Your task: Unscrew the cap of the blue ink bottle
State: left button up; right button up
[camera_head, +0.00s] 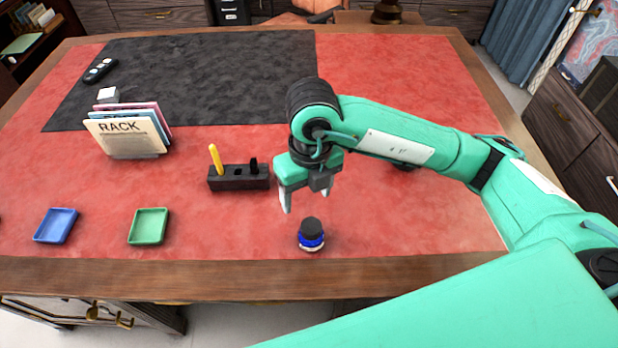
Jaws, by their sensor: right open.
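The blue ink bottle (311,242) stands upright on the red desk top near its front edge. Its dark cap (311,227) sits on top of it. My right gripper (306,201) is open and empty, pointing down, above and slightly behind the bottle. Its fingers look apart from the cap. My left gripper is not in view.
A black pen stand (238,184) with a yellow pen is left of my right gripper. A green tray (149,227), a blue tray (56,226) and a file rack (127,136) are further left. The red surface (400,225) right of the bottle is clear.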

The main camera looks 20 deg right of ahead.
jog(key=d, duration=0.1)
jog(key=p, duration=0.1)
send_over(311, 225)
jog(key=shift+h, duration=0.4)
notch_tip(311, 225, down, 8)
jog(key=shift+s+r, duration=0.1)
jog(key=shift+r, duration=0.15)
notch_tip(311, 225, down, 5)
jog(key=shift+p, duration=0.4)
jog(key=shift+f, duration=0.55)
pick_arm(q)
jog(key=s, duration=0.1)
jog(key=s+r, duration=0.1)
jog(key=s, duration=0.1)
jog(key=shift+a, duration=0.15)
pick_arm(e)
jog(key=c, duration=1)
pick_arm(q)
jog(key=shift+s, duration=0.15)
